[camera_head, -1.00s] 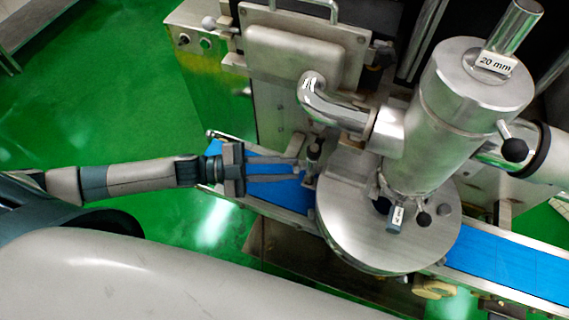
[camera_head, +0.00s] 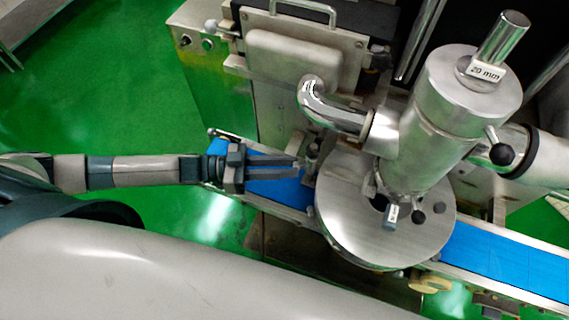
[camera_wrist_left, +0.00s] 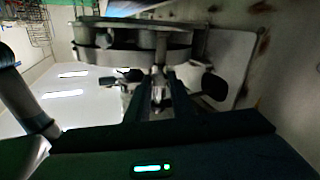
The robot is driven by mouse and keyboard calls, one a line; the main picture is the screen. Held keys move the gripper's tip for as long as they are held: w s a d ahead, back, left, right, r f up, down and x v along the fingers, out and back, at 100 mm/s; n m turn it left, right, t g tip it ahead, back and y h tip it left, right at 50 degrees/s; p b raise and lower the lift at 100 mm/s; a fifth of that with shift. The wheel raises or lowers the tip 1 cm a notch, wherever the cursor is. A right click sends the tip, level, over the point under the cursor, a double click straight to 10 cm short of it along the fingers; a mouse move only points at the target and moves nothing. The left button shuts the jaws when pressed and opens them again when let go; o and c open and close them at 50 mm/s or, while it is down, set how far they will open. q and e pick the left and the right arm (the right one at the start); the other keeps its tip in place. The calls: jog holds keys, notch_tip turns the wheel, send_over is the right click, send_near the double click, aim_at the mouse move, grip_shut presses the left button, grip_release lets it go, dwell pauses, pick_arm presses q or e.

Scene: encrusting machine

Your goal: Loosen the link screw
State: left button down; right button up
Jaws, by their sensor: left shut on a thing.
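The link screw (camera_head: 312,151) is a small metal part at the left edge of the round steel disc (camera_head: 385,235), beside the machine's front. My left gripper (camera_head: 298,163) reaches in from the left over the blue belt, its two long fingers close together. Its tips are shut on the screw's near end, which they partly hide. In the left wrist view the left gripper (camera_wrist_left: 158,85) shows with a narrow metal piece, the link screw (camera_wrist_left: 157,98), between its fingers. My right gripper is in neither view.
A blue conveyor belt (camera_head: 275,187) passes under the disc. A steel cylinder (camera_head: 455,105) with a "20 mm" label and a bent chrome pipe (camera_head: 330,112) stand close to the right. A black knob (camera_wrist_left: 214,86) is near the fingers. Open green floor lies left.

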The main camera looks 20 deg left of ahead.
pick_arm(q)
jog(key=shift+f+n, duration=0.1)
jog(key=shift+n, duration=0.5)
jog(key=c, duration=1.5)
grip_release()
jog(key=shift+c, duration=0.2)
jog(key=b+v, duration=0.6)
jog(key=v, duration=1.1)
jog(key=shift+a+b, duration=0.2)
jog(key=shift+b, duration=0.2)
jog(key=shift+s+a, duration=0.1)
